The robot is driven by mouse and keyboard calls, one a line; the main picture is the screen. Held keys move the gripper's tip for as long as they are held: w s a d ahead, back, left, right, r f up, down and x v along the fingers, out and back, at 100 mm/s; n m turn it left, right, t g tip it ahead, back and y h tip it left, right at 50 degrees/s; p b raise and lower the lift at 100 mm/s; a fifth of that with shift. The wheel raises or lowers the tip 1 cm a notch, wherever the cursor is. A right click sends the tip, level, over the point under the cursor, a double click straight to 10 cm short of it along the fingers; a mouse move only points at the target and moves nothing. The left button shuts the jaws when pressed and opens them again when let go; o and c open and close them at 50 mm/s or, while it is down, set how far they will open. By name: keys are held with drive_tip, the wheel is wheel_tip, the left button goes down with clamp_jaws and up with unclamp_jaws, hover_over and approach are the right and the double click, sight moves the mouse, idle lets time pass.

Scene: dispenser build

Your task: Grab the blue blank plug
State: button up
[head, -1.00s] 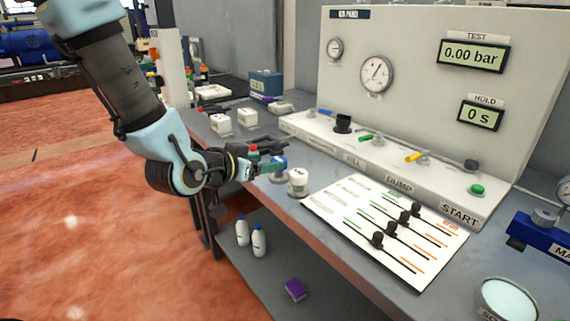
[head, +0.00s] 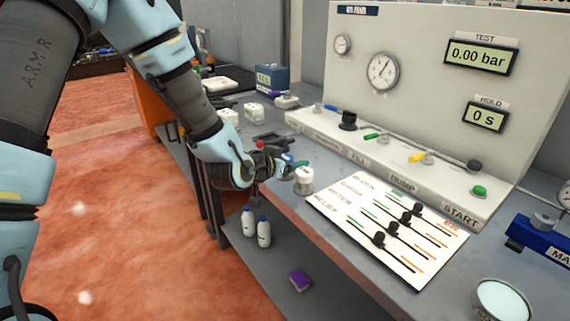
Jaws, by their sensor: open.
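My gripper (head: 290,167) is over the front edge of the bench, just left of a white-capped jar (head: 303,177). Its jaws are open, with teal fingers pointing right. A small blue piece (head: 301,163) shows at the fingertips, partly hidden by them. It may be the blue blank plug, but it is too small to tell. I cannot tell whether the fingers touch it.
A sloped card with black sliders (head: 385,235) lies right of the jar. Behind stands the panel ledge with coloured levers (head: 370,150). Dark tools (head: 272,140) and white boxes (head: 254,110) lie behind the gripper. Bottles (head: 264,232) stand on the lower shelf.

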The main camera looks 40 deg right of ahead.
clamp_jaws()
idle(0.5)
